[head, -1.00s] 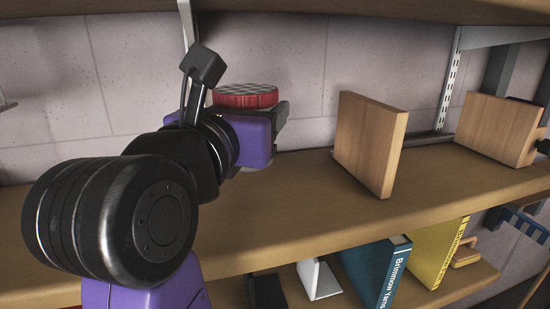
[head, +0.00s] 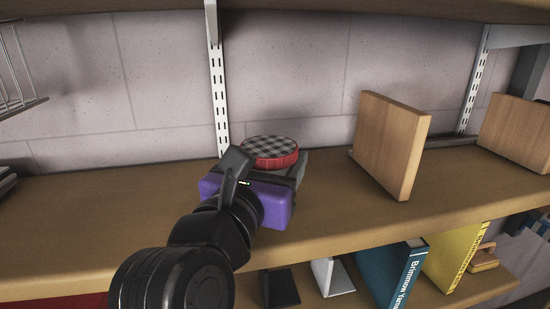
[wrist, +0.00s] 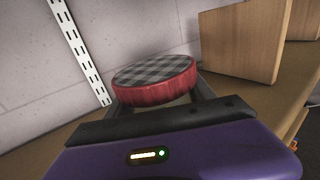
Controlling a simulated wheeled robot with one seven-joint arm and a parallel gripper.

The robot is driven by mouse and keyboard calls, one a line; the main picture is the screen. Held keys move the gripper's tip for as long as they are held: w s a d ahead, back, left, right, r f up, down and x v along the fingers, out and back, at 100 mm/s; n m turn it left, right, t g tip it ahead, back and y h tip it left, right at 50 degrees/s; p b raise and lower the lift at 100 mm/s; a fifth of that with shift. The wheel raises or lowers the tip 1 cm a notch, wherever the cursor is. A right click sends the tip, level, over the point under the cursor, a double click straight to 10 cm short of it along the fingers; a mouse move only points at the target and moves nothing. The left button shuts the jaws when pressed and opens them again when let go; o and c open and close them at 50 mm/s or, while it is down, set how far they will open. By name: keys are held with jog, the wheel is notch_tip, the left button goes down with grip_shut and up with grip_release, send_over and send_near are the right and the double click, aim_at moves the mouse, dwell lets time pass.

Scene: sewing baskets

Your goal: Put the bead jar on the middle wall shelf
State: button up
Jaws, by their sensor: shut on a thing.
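The bead jar (head: 270,150) shows a black-and-white checked top with a red rim. It also shows in the wrist view (wrist: 155,80), between the fingers. My gripper (head: 290,168) is shut on the jar, at the middle wall shelf (head: 90,215). The jar appears upright. Its body is mostly hidden behind my gripper and wrist, so I cannot tell whether its base touches the shelf. In the wrist view my gripper (wrist: 160,108) reaches along the shelf toward the wall.
A wooden block (head: 392,145) stands on the shelf to the right, with another wooden block (head: 515,132) beyond it. The shelf left of my gripper is largely clear. Below are a blue book (head: 392,272) and a yellow book (head: 456,258). A wire rack (head: 18,85) is at upper left.

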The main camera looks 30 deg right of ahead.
jog(key=shift+f, duration=0.15)
jog(key=o, duration=1.6)
jog(key=shift+r, duration=0.3)
jog(key=b+v, duration=0.3)
jog(key=v, duration=0.7)
jog(key=shift+s+a+f, duration=0.1)
jog(key=shift+a+f, duration=0.1)
jog(key=shift+a, duration=0.05)
jog(key=shift+s+a+b, duration=0.35)
jog(key=shift+s+a, duration=0.15)
